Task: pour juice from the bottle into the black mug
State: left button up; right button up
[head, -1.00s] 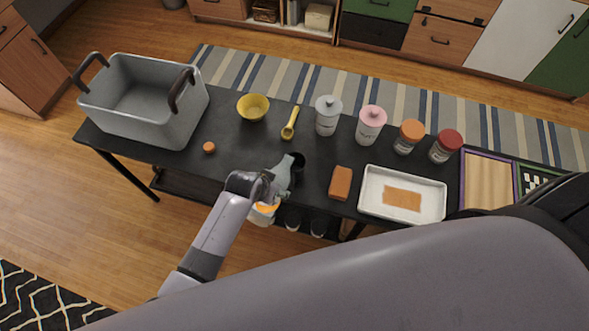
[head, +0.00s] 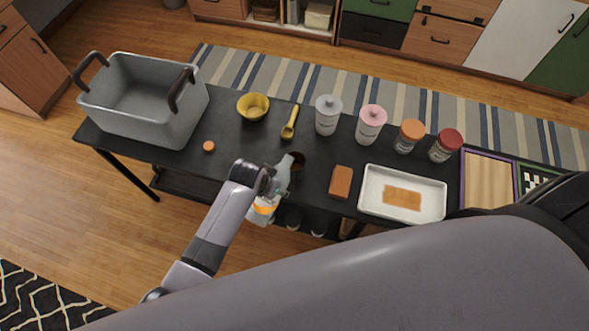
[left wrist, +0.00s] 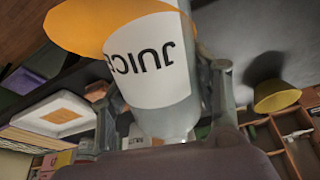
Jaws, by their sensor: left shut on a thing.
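The juice bottle (head: 281,177) is a clear bottle with a white and orange label. It is tilted, with its neck at the black mug (head: 299,169) and its base toward me past the table's near edge. The mug stands on the black table, partly hidden behind the bottle, and brown shows inside it. My left gripper (head: 272,184) is shut on the bottle. My right gripper is not in view.
The black table (head: 235,165) also holds a grey basket (head: 150,125), an orange cap (head: 209,146), a yellow bowl (head: 253,107), a yellow scoop (head: 289,124), a brown block (head: 341,182), a white tray (head: 432,206) and several jars. My large grey arm crosses the foreground.

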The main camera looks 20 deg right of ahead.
pick_arm(q)
jog(key=shift+r+y, duration=0.25)
jog(key=shift+y, duration=0.05)
dwell(0.9)
jog(key=shift+r+g, duration=0.1)
jog(key=shift+g, duration=0.2)
jog(key=shift+r+g+y, duration=0.25)
jog(key=shift+g+y, duration=0.05)
jog(key=shift+y, duration=0.1)
dwell(0.8)
jog(key=shift+a, duration=0.1)
jog(key=shift+s+f+t+h, duration=0.1)
jog(key=shift+f+t+h, duration=0.2)
jog(key=shift+t+h, duration=0.15)
jog(key=shift+f+t+h+b, duration=0.35)
jog(key=shift+t+h, duration=0.2)
jog(key=shift+h, duration=0.2)
jog(key=shift+w+d+r, duration=0.2)
